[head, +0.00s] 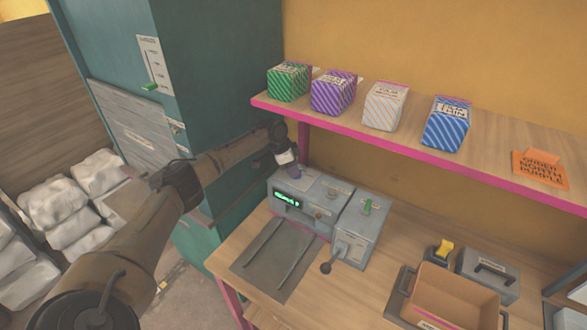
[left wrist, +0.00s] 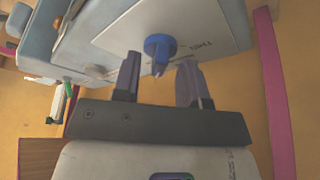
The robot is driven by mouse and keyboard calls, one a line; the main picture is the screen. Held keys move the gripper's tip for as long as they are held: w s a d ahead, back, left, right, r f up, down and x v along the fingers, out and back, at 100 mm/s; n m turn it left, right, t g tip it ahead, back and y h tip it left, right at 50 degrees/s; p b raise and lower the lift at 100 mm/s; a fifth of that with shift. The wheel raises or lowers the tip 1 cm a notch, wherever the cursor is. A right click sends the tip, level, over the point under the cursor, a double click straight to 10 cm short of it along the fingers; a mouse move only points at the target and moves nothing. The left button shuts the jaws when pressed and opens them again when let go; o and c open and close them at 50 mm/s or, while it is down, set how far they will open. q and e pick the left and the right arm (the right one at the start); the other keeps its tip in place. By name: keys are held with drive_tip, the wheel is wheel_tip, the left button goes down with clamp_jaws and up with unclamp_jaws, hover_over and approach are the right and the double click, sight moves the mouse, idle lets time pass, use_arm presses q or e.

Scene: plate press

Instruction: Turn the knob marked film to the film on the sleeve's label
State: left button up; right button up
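In the left wrist view a blue knob (left wrist: 160,46) with a pointer sits on a pale plate (left wrist: 215,22) with small dark print, too small and turned to read surely. My left gripper (left wrist: 160,66) is open, its two fingers either side of the knob and apart from it. In the head view my left gripper (head: 290,168) is over the back left of the grey press (head: 310,192), which hides the blue knob. On the shelf stand striped packets: green (head: 289,82), purple (head: 334,92), pale orange (head: 385,106) and blue (head: 447,123). My right gripper is out of view.
An orange card (head: 540,168) on the shelf (head: 490,165) reads "ORDER NORTH PURPLE". The press carries a lit green display (head: 287,200) and stands beside a grey unit with a lever (head: 328,266). An open brown box (head: 455,295) is at the bench's right.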

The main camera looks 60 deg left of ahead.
use_arm(q)
drive_tip(key=shift+w+d+f, duration=0.1)
drive_tip(key=shift+w+f, duration=0.1)
drive_tip(key=shift+f, duration=0.2)
clamp_jaws()
